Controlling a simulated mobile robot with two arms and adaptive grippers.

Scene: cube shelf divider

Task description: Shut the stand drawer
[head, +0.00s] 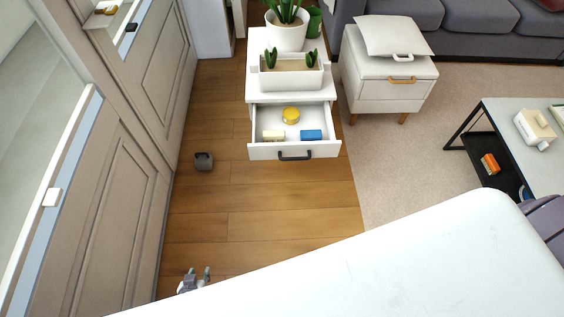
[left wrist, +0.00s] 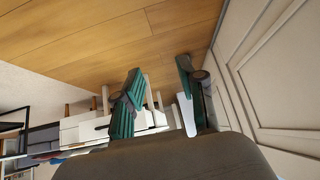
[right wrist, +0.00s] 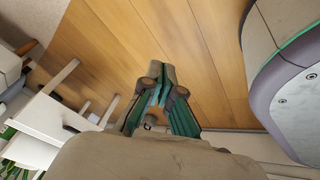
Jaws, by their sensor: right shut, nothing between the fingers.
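The white stand (head: 256,42) stands on the wood floor with its drawer (head: 262,151) pulled well out toward me. The drawer has a dark bar handle (head: 294,156) on its front. Inside lie a round yellow item (head: 290,115), a cream block (head: 273,135) and a blue block (head: 311,134). My left gripper (head: 199,273) is low at the bottom left, well short of the drawer. Its fingers are apart and empty in the left wrist view (left wrist: 160,90). My right gripper (right wrist: 160,90) is shut and empty over the floor; the head view does not show it.
A small dark weight-like object (head: 204,161) lies on the floor left of the drawer. Cabinets (head: 110,190) line the left side. A planter (head: 291,80) and a potted plant (head: 287,34) top the stand. A white cabinet (head: 385,85) stands to its right. Floor before the drawer is clear.

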